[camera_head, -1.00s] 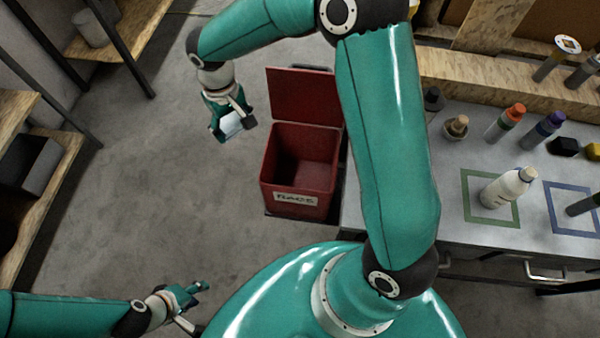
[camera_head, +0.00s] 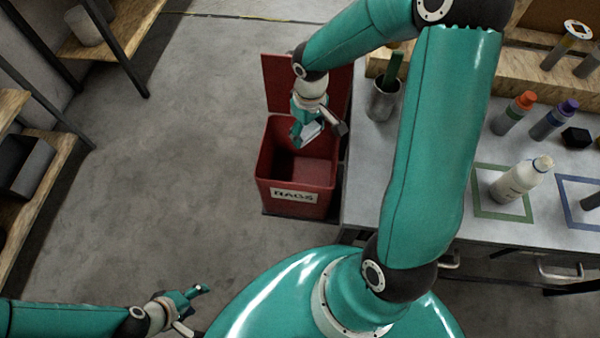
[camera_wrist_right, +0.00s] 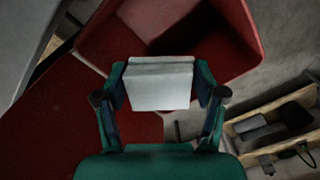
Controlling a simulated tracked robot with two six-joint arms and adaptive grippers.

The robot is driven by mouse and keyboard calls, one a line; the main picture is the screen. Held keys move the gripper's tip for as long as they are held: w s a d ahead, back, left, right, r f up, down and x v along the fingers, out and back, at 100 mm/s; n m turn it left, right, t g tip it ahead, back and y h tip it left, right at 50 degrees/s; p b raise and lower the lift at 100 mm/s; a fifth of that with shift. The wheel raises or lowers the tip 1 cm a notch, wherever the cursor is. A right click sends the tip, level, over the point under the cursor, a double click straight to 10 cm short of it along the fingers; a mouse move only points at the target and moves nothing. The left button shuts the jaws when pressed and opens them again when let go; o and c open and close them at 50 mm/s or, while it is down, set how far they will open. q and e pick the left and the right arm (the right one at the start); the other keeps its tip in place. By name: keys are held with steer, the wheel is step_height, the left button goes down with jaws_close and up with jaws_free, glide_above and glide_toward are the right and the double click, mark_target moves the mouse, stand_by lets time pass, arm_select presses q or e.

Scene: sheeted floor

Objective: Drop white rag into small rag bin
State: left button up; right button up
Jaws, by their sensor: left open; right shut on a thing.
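My right gripper (camera_head: 309,136) is shut on the white rag (camera_head: 308,133), a folded pale cloth. It holds the rag over the open mouth of the red rag bin (camera_head: 292,196), which is labelled RAGS and has its lid raised at the back. In the right wrist view the rag (camera_wrist_right: 158,86) sits between both fingers of my right gripper (camera_wrist_right: 160,92), in front of the red bin (camera_wrist_right: 232,42). The gap between rag and bin floor cannot be judged exactly. My left gripper (camera_head: 194,305) is open and empty at the lower left, above the floor.
A grey workbench (camera_head: 420,225) stands right of the bin. On it are a cup (camera_head: 383,100) with a green-handled tool, a white bottle (camera_head: 522,180) and several capped bottles. Wooden shelves (camera_head: 40,200) line the left side. The floor (camera_head: 170,150) between is clear.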

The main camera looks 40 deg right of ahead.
steer(key=shift+f+b, duration=1.8)
steer(key=shift+f, duration=0.95)
steer(key=o, duration=1.3)
steer(key=shift+w+r, duration=0.1)
step_height(320, 180, up, 12)
steer(key=shift+f, duration=0.1)
